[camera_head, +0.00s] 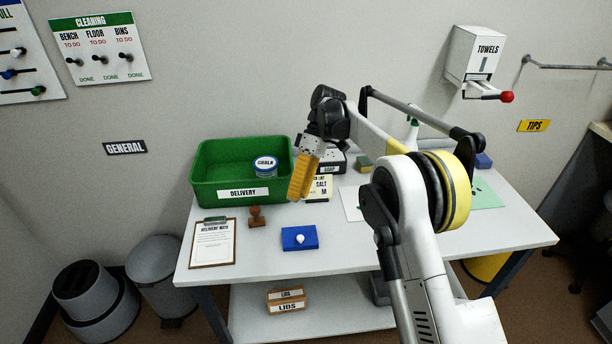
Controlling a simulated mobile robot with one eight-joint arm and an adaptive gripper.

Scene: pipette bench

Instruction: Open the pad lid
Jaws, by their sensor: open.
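The pad (299,238) is a small flat blue box on the white table, near its front edge. A round white knob sits on top of it, and its lid looks shut. My gripper (298,198) has yellow-orange fingers that point down. It hangs in the air, in the picture just above the pad and in front of the green bin's right end. It is apart from the pad and holds nothing that I can see. The gap between the fingers is hard to make out from this angle.
A wooden stamp (257,217) and a delivery-note clipboard (214,243) lie left of the pad. The green delivery bin (212,160) holds a chalk tub (265,165). Papers and a salt packet (320,187) are behind. The white table (345,259) is clear right of the pad.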

